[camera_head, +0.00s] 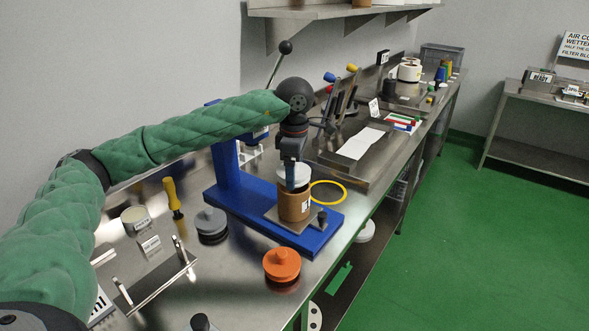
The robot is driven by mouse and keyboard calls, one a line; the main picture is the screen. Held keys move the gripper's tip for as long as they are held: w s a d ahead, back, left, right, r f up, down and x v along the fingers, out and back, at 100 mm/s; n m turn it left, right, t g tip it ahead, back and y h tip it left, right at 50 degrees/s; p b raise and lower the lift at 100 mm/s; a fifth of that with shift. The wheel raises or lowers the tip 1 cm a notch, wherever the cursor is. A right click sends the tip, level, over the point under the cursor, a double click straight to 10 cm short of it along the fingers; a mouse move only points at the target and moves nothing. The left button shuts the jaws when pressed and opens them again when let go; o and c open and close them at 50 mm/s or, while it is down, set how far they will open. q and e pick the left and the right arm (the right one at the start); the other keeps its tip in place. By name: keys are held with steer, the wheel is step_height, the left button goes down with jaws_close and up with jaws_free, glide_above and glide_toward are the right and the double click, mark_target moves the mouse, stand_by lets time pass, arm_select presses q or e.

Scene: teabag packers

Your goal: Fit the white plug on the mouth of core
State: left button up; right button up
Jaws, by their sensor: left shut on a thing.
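The brown core (294,207) stands upright on a metal plate on the blue press base (240,205). The white plug (284,179) is a pale disc right at the core's top. I cannot tell whether it is seated in the mouth or just above it. My left gripper (297,181) comes down from above, at the end of the green-sleeved arm. It is shut on the white plug; its fingers hide the plug's middle. My right gripper is not in view.
An orange knobbed plug (282,265) and a grey one (211,224) lie on the steel bench near the press. A yellow ring (328,192) lies right of the core. A yellow-handled tool (171,195) stands at left. A metal tray (357,155) is behind.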

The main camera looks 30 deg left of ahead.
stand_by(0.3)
arm_select(q)
steer(key=shift+b, duration=0.3)
stand_by(0.7)
stand_by(0.3)
steer(key=shift+b, duration=0.7)
stand_by(0.6)
steer(key=shift+f+b, duration=0.8)
steer(key=shift+f, duration=0.2)
steer(key=o, duration=0.9)
steer(key=shift+o, duration=0.2)
